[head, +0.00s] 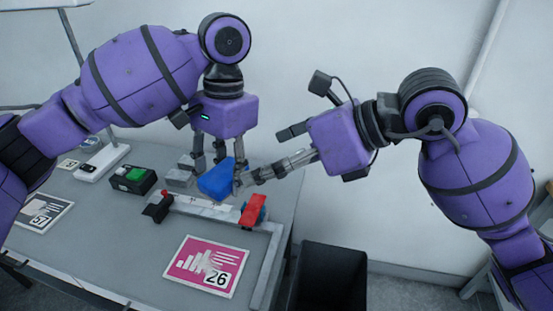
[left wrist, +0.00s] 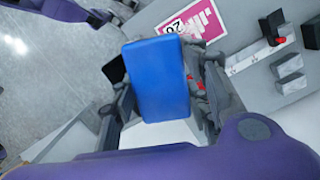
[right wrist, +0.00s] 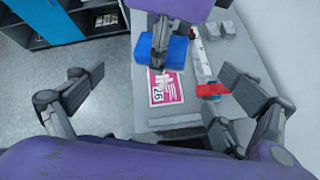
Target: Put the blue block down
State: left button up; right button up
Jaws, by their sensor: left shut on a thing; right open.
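The blue block (head: 216,180) is in my left gripper (head: 220,165), above the back of the grey table. In the left wrist view the blue block (left wrist: 160,78) fills the space between the fingers of my left gripper (left wrist: 160,110), which is shut on it. In the right wrist view the block (right wrist: 176,52) shows partly behind the left fingers. My right gripper (head: 245,180) is to the right of the block in the head view, its fingers close to it. In the right wrist view my right gripper (right wrist: 160,85) is open with nothing between its fingers.
On the table (head: 120,220) lie a pink card marked 26 (head: 205,267), a grey rail with a red piece (head: 253,210), a black box with a green top (head: 133,179), grey blocks (head: 180,177) and a white card (head: 44,210). A black bin (head: 330,275) stands right of the table.

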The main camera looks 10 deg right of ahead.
aim_at(227, 179)
jog(key=x, duration=1.1)
jog(key=shift+r, duration=0.1)
jog(key=c, duration=1.1)
pick_arm(q)
jog(key=o, duration=1.4)
pick_arm(e)
jog(key=shift+c, duration=0.8)
pick_arm(q)
jog(key=shift+r, duration=0.1)
